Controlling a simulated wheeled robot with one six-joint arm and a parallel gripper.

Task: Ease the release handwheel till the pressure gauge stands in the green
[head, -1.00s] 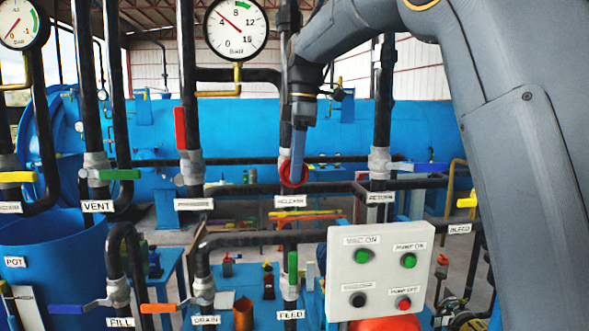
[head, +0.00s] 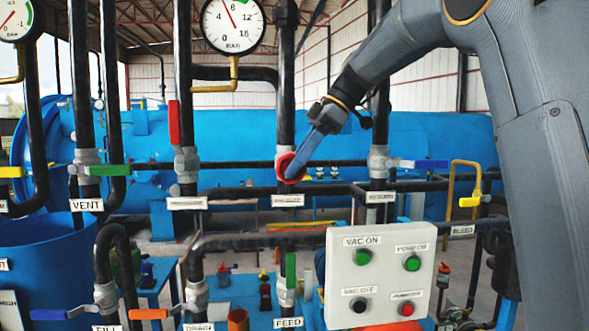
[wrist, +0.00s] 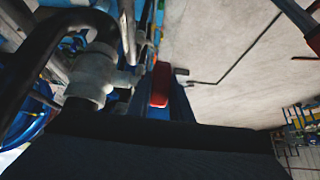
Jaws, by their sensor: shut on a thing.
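The red release handwheel (head: 283,160) sits on the vertical black pipe in the middle of the head view, above a white label too blurred to read surely. My gripper (head: 293,170) is shut on this handwheel, coming in from the upper right; its blue fingers cover part of the wheel. The pressure gauge (head: 233,22) is a round white dial above left, cut by the top edge. Its dark red needle points up and slightly left, to the left of the green band at the upper right.
A white button panel (head: 343,285) with green, black and red buttons stands at lower right. A red lever (head: 173,123), a green lever (head: 115,170) and a blue lever (head: 431,164) flank the wheel on nearby pipes. A large blue vessel (head: 240,125) lies behind.

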